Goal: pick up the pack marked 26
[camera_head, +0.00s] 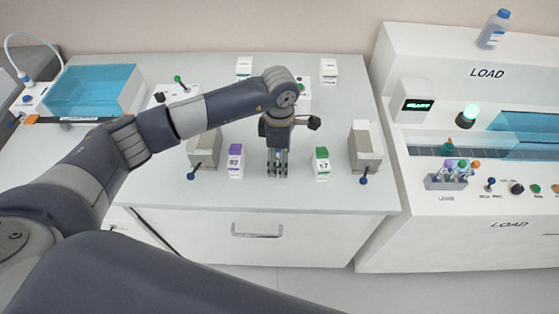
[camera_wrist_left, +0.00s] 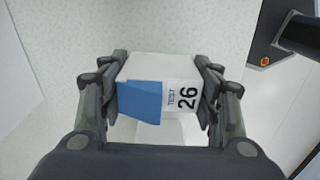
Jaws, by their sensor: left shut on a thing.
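The pack marked 26 (camera_wrist_left: 165,95) is a white box with a blue patch and the words "TEST 26", seen in the left wrist view. My left gripper (camera_wrist_left: 160,92) is shut on it, with one finger on each side. In the head view, my left gripper (camera_head: 277,165) points down over the front middle of the table, and it hides the pack there. I cannot tell from these views whether the pack touches the table. My right gripper is not in view.
A purple pack (camera_head: 236,160) stands close left of my left gripper and a green pack (camera_head: 321,163) close right. Grey holders (camera_head: 365,147) stand further out. Two white packs (camera_head: 328,70) stand at the back. A LOAD machine (camera_head: 470,190) is on the right.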

